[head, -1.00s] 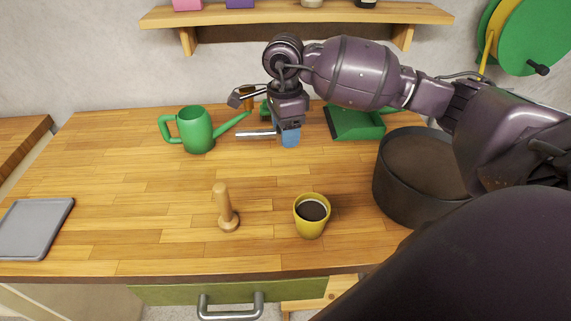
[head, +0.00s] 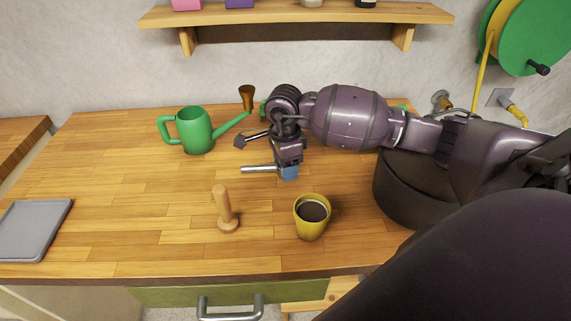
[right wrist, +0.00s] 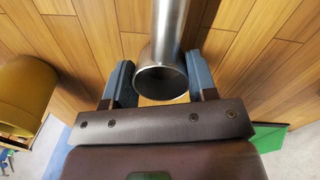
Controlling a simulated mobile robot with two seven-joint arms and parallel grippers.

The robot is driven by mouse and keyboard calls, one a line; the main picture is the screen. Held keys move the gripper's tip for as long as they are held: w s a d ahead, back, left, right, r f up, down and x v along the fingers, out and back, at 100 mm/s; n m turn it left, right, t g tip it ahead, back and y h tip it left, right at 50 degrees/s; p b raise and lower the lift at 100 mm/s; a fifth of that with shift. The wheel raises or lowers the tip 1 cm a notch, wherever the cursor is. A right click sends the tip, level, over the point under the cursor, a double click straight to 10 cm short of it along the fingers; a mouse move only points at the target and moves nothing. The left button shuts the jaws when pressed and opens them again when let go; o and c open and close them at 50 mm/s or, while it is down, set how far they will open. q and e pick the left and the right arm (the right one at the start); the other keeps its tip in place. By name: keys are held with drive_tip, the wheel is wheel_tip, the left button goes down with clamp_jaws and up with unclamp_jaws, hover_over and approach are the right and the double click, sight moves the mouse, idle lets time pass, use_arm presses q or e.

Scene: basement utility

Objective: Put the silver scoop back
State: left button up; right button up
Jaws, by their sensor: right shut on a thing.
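The silver scoop (head: 258,169) shows in the head view as a short bright tube pointing left from my right gripper (head: 288,172). The gripper is shut on it, with its blue fingers pointing down over the middle of the worktop. In the right wrist view the scoop (right wrist: 168,45) is a shiny metal tube with a round, hollow-looking end between the blue fingers (right wrist: 160,83). The rest of the scoop is cut off or hidden there. I cannot tell its exact height above the wood. My left gripper is not in view.
A yellow cup (head: 311,222) of dark liquid and a wooden peg (head: 224,207) stand in front. A green watering can (head: 195,130) and a brown goblet-like thing (head: 247,95) stand behind. A dark pot (head: 400,195) is right, a grey tray (head: 33,230) left. The left-centre wood is clear.

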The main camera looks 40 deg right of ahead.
drive_tip(key=shift+f, duration=0.1)
drive_tip(key=o, duration=0.5)
drive_tip(key=shift+f, duration=0.1)
drive_tip(key=o, duration=0.4)
drive_tip(key=shift+o, duration=0.2)
drive_tip(key=shift+r, duration=0.25)
wheel_tip(320, 180, up, 12)
drive_tip(key=shift+w, duration=0.3)
